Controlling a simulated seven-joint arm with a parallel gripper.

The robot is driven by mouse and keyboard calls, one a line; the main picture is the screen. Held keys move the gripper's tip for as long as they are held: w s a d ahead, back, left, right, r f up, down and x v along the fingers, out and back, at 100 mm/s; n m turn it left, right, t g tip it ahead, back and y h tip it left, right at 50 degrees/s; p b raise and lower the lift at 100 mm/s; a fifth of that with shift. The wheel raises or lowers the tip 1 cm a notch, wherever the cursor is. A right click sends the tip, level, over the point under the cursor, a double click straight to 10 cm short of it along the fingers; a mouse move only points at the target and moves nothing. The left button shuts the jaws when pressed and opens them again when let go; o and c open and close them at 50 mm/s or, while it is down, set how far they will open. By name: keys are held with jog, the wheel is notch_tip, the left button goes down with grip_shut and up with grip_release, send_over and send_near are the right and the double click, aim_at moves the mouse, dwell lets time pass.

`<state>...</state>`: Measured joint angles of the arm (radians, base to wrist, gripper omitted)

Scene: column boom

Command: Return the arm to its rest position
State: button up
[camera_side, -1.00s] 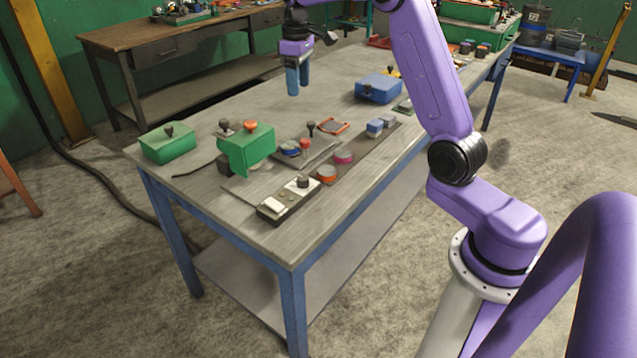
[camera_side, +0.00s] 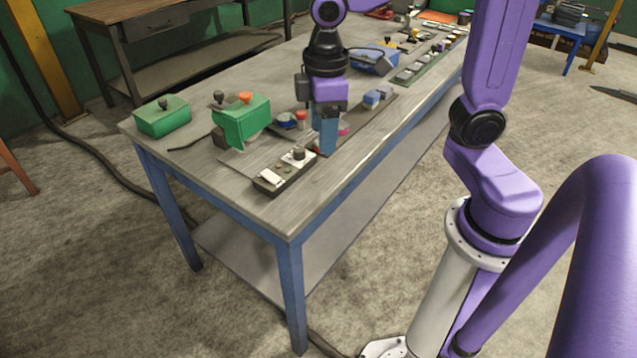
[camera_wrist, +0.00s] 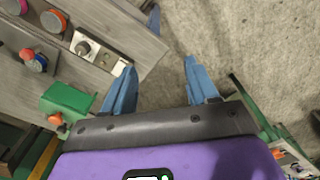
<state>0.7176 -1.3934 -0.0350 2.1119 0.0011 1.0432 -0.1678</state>
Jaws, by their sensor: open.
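My gripper (camera_side: 327,132) is in the side view in front of the middle of the workbench (camera_side: 230,185), with its blue fingers pointing down. It hides part of the dark strip and the items behind it. In the wrist view, the two blue fingers of my gripper (camera_wrist: 158,85) are spread apart with nothing between them. The bench corner and the floor show beyond them.
A green box (camera_side: 163,117) and a green block-shaped device (camera_side: 242,122) stand at the bench's left. A control box (camera_side: 284,174) lies near the front edge. A blue box (camera_side: 372,60) stands farther back. Open floor (camera_side: 400,215) lies right of the bench.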

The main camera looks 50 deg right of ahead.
jog(key=s+d+f+n, duration=0.1)
jog(key=s, duration=0.6)
jog(key=s+d+f+n, duration=0.1)
jog(key=s+f+n, duration=0.1)
jog(key=s, duration=0.5)
jog(key=shift+s+d+f, duration=0.3)
jog(key=shift+s+d, duration=0.05)
